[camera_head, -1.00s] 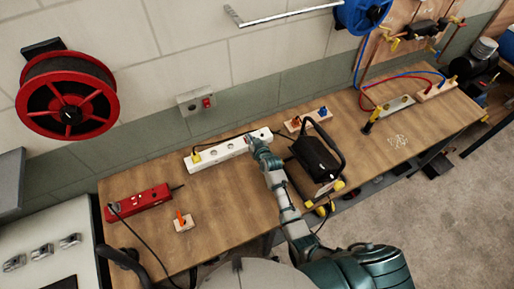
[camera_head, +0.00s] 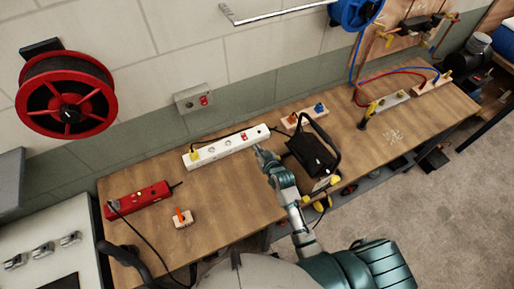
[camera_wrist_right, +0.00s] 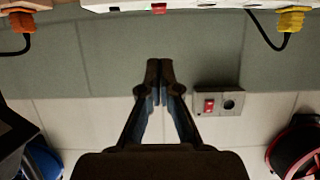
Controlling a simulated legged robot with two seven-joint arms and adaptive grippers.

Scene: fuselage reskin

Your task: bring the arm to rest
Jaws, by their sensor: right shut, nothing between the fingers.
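My right gripper (camera_head: 260,151) is shut and empty, over the wooden workbench (camera_head: 240,195), just in front of the white power strip (camera_head: 226,147). In the right wrist view its dark fingers (camera_wrist_right: 160,75) meet at their tips, with nothing between them. The power strip (camera_wrist_right: 200,4) also shows at the top edge of that view, apart from the fingertips. My right arm reaches up from the lower right of the head view. My left gripper does not show.
A black boxy device (camera_head: 311,153) with a handle stands just right of my right gripper. A red power strip (camera_head: 138,199) and a small block with an orange part (camera_head: 182,218) lie at the left. A red reel (camera_head: 66,96) and a wall switch box (camera_head: 194,98) are behind.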

